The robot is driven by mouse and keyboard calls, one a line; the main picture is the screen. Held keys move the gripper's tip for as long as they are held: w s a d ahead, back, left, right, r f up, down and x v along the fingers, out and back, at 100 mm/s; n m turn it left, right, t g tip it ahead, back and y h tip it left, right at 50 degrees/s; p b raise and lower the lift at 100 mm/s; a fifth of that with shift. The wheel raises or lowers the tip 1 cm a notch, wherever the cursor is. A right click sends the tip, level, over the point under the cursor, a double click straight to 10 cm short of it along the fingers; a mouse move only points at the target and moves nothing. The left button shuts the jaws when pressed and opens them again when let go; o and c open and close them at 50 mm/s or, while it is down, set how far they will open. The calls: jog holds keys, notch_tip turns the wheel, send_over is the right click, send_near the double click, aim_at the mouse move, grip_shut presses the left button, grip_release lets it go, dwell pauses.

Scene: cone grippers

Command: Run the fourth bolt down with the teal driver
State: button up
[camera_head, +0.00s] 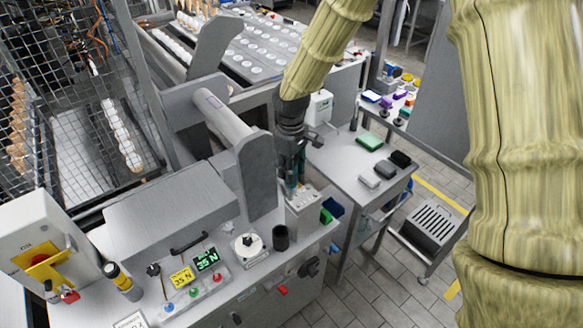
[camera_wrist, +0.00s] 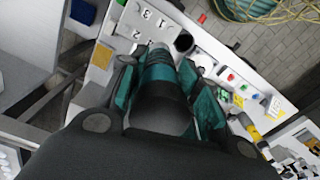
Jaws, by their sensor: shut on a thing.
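My gripper (camera_head: 292,172) is shut on the teal driver (camera_head: 291,187) above the right end of the machine bench. In the wrist view the driver (camera_wrist: 159,72) is a black and teal body between my two fingers, pointing away from the camera. Its tip end is beside a pale block with the numerals 1, 2 and 3 (camera_wrist: 140,22). In the head view a pale block (camera_head: 304,199) stands right below the driver. The fourth bolt is not visible; the driver and gripper cover that area. I cannot tell whether the tip touches a bolt.
A black cup (camera_head: 280,237), a white round dial (camera_head: 248,246) and small displays (camera_head: 206,259) stand left of the block. A tall grey upright (camera_head: 257,178) is close to my gripper's left. Green and blue bins (camera_head: 333,207) hang at right. A side table (camera_head: 345,165) holds small boxes.

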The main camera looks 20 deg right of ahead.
jog(key=shift+r+p, duration=0.45)
jog(key=shift+p, duration=0.05)
dwell(1.4)
jog(key=shift+r+p, duration=0.3)
jog(key=shift+r, duration=2.55)
